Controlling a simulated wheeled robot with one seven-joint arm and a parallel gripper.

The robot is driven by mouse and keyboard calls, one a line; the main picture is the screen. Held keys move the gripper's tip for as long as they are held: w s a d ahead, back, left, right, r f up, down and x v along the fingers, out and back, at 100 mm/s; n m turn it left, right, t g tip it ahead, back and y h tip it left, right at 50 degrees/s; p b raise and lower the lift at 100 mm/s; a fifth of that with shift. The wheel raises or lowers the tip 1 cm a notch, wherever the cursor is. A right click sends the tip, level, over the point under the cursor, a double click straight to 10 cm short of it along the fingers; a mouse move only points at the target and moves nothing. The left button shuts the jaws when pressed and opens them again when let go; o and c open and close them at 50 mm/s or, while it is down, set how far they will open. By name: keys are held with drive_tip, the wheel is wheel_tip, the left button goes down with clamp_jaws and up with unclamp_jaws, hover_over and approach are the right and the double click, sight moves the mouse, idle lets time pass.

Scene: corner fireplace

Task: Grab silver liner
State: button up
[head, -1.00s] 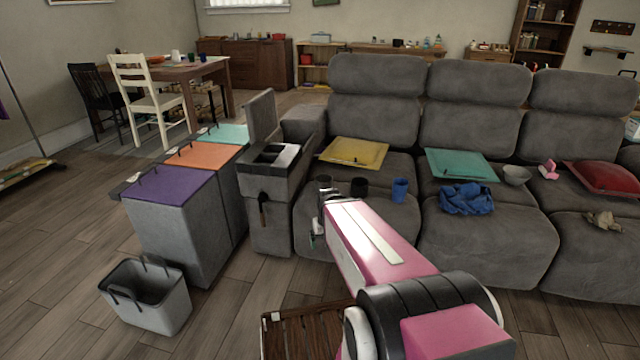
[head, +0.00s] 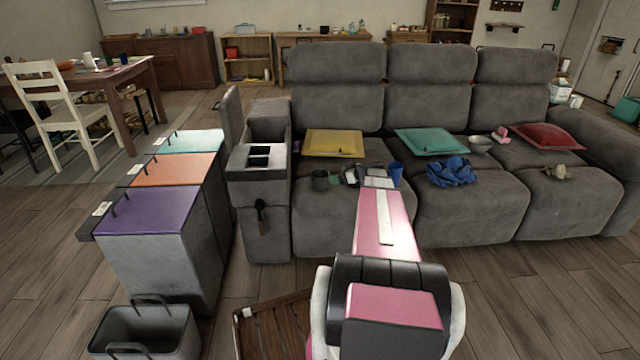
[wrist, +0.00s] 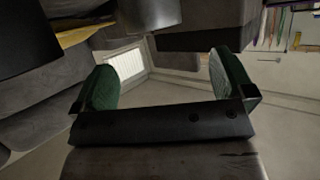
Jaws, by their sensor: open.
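My gripper (head: 362,176) is low over the front of the left sofa seat, seen from behind and partly hidden by my arm. In the wrist view its two green-padded fingers (wrist: 165,82) stand wide apart with nothing between them. A grey, slightly shiny cylinder (wrist: 152,14) shows at the top of the wrist view, beyond the fingers. I cannot tell for sure which thing is the silver liner.
A yellow cushion (head: 333,143) lies behind the gripper; a teal cushion (head: 430,142) and a crumpled blue cloth (head: 452,172) lie to the right. A grey console (head: 260,190) and a purple-topped bin (head: 148,211) stand left. A slatted wooden crate (head: 270,328) is on the floor.

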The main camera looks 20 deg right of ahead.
sight(323, 173)
drive_tip(key=w, duration=0.1)
drive_tip(key=w+a+f, duration=0.1)
drive_tip(key=w, duration=0.2)
drive_tip(key=shift+w+a+f, duration=0.1)
drive_tip(key=shift+a+f, duration=0.1)
drive_tip(key=shift+f, duration=0.2)
drive_tip(key=shift+r+x, duration=0.15)
drive_tip(key=shift+x, duration=1.25)
drive_tip(key=shift+r+x, duration=0.15)
drive_tip(key=shift+x, duration=1.3)
drive_tip(key=shift+a, duration=0.2)
drive_tip(key=c, duration=0.9)
drive_tip(key=shift+c, duration=0.2)
drive_tip(key=shift+r, duration=0.1)
